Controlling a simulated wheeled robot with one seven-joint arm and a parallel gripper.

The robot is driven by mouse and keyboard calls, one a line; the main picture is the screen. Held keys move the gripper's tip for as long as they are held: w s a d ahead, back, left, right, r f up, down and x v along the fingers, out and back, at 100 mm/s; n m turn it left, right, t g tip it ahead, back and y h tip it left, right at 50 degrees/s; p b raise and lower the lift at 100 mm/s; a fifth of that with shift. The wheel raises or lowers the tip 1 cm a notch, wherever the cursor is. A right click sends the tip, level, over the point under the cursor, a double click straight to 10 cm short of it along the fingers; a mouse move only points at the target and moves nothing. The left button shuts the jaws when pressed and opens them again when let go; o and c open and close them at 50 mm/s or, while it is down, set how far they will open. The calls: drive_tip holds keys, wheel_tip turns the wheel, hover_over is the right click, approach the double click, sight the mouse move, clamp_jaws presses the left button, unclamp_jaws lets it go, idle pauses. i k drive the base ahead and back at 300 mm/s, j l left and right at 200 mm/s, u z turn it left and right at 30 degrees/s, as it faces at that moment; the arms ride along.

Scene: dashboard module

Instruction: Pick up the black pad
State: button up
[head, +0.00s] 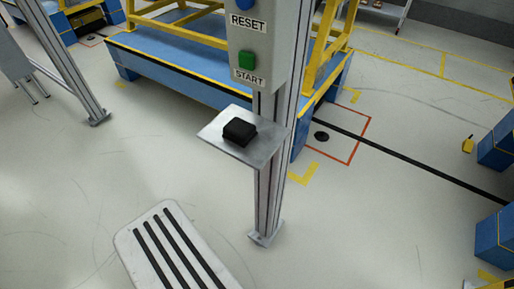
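The black pad (239,131) is a small dark block. It lies on a flat grey metal shelf (217,138) fixed to an upright metal post, in the middle of the head view. Its top and near sides show, and nothing covers it. My gripper is not in view.
A grey control box (260,37) with a green START button (247,60) and a RESET label is on the post (267,200) above the shelf. A blue platform with yellow rails (180,62) stands behind. Pale floor (70,190) is open at left.

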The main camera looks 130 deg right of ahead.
sight(239, 131)
drive_tip(key=z, duration=5.45)
